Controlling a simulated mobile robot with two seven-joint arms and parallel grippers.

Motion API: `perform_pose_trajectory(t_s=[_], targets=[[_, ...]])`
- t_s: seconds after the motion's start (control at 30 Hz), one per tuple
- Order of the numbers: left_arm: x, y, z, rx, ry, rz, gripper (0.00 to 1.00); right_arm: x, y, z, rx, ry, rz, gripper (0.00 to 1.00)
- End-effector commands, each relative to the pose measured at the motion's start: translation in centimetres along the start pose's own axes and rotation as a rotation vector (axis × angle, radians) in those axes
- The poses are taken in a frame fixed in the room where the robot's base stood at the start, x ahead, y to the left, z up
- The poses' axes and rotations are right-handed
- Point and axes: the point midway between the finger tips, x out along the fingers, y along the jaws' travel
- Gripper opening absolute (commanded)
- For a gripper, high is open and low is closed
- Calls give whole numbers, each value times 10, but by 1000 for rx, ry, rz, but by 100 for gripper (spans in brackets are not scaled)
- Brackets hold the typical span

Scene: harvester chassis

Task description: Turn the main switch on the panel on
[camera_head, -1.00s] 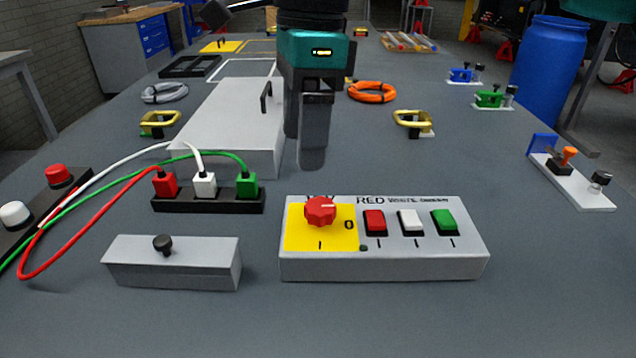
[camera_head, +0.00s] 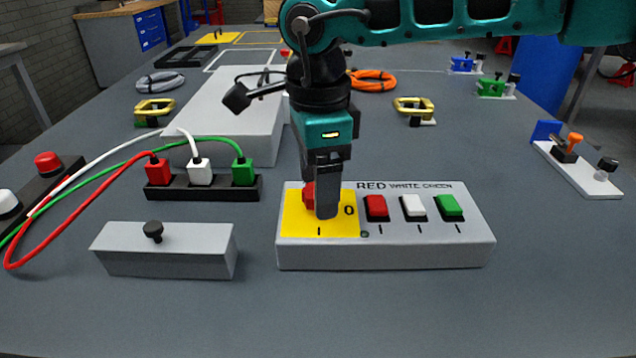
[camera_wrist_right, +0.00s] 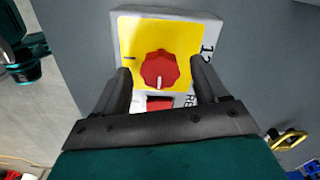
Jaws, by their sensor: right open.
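The panel (camera_head: 385,255) is a grey box with a yellow plate (camera_head: 292,225) carrying the red main switch knob (camera_head: 308,196). "0" is printed right of the knob and "I" in front. My right gripper (camera_head: 325,208) points down over the knob and partly hides it. In the right wrist view, the knob (camera_wrist_right: 158,70) lies between the two open fingers (camera_wrist_right: 162,78), with a gap on each side. Its white mark points toward the red rocker (camera_wrist_right: 160,103), the side where "0" stands in the head view. My left gripper is not in view.
Red, white (camera_head: 413,207) and green (camera_head: 449,207) rockers sit right of the knob. A grey box with a black knob (camera_head: 153,232) and a black socket strip (camera_head: 205,188) with plugged cables stand left. The table in front is clear.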

Motion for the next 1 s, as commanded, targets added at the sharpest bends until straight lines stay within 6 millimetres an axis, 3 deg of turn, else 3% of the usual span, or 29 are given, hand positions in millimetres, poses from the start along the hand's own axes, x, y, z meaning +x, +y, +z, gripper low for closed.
perform_pose_trajectory(t_s=[0.33, 0.9, 1.0], targets=[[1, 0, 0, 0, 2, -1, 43, 4, 0, 0, 0, 0, 0, 73], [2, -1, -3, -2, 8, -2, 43, 4, 0, 0, 0, 0, 0, 18], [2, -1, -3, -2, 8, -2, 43, 4, 0, 0, 1, 0, 0, 17]])
